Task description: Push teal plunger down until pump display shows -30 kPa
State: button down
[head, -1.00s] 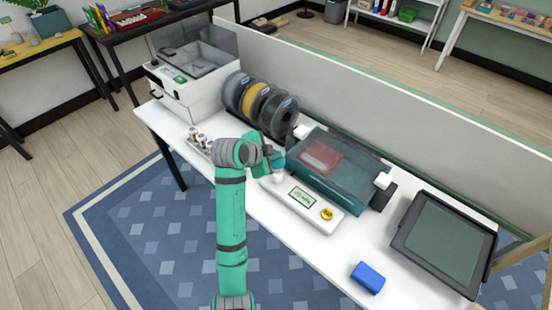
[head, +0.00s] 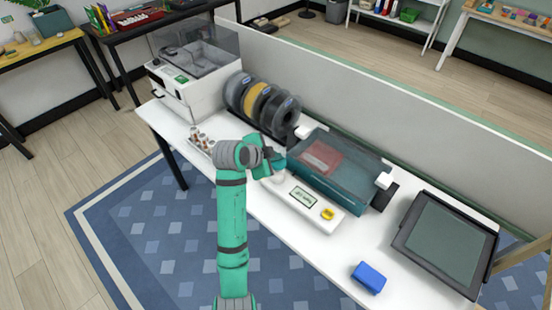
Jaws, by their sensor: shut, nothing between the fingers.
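The white pump unit (head: 325,220) lies on the white workbench, with a small pale green display (head: 304,197) and a yellow round part near its right end. The display's dark characters are too small and tilted to read surely. My gripper (head: 275,172) is shut and empty, over the left end of the pump. A whitish, rounded part (head: 279,177) of the pump shows just beneath it. The teal plunger cannot be told apart from my gripper, which covers that end; whether they touch cannot be seen.
A teal-lidded machine (head: 340,170) stands close behind the pump. Spools (head: 262,105) and a row of small bottles (head: 200,139) are to the left. A blue block (head: 369,277) and a dark-screened panel (head: 446,244) are at right. The front right bench is partly clear.

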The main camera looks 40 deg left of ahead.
jog(key=shift+w+d+f, duration=0.2)
jog(key=shift+f, duration=0.3)
dwell(0.3)
jog(key=shift+a, duration=0.1)
jog(key=shift+s+a, duration=0.15)
jog(key=shift+s, duration=0.1)
jog(key=shift+s+r, duration=0.1)
jog(key=shift+r, duration=1.25)
